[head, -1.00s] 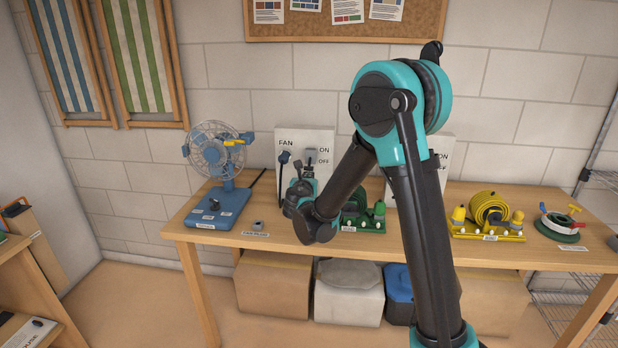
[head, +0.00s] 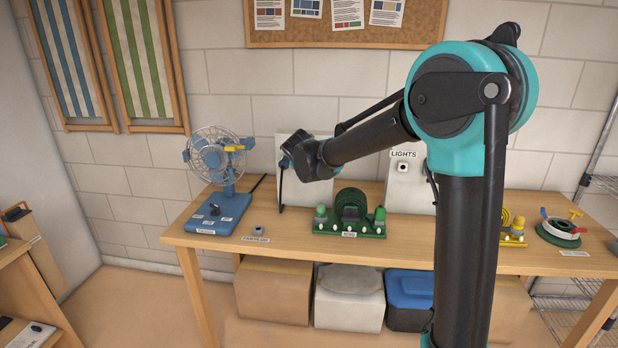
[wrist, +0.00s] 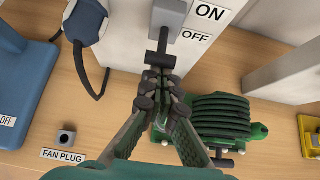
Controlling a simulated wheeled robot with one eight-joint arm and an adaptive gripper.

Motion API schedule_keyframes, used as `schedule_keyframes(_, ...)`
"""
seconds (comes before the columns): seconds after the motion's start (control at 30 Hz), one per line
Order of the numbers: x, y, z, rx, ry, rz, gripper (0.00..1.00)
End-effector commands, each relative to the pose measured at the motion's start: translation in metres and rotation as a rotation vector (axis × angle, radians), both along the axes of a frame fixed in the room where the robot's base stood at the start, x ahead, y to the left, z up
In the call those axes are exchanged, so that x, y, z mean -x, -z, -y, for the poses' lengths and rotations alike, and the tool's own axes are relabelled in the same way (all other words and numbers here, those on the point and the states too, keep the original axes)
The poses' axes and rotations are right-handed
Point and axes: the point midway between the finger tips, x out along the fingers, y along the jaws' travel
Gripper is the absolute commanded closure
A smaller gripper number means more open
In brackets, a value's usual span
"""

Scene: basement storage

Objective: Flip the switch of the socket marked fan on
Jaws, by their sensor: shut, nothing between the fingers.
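The white fan panel (head: 292,188) stands on the table beside the blue fan (head: 216,160); my arm hides most of its front in the head view. In the wrist view its grey switch box (wrist: 170,14) has a black T-shaped lever (wrist: 163,40) that points down, with ON and OFF labels at its right. My gripper (wrist: 159,76) is shut and empty, its fingertips right at the lever's crossbar, just below it in the picture; I cannot tell whether they touch. A dark plug with a cord (wrist: 83,20) sits on the panel left of the switch. The gripper is hidden in the head view.
A green coil device (head: 350,214) stands close to the right of my gripper. The white LIGHTS panel (head: 406,188) is further right. A small block (head: 258,230) by the FAN PLUG label lies at the front edge. A yellow device (wrist: 309,135) is at far right.

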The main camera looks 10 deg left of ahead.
Motion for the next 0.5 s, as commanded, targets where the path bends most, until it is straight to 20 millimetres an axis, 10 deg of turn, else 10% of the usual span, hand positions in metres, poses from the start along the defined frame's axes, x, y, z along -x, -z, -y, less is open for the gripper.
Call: schedule_keyframes(0.5, -0.005, -0.025, 0.0, -0.003, 0.001, -0.079, 1.0)
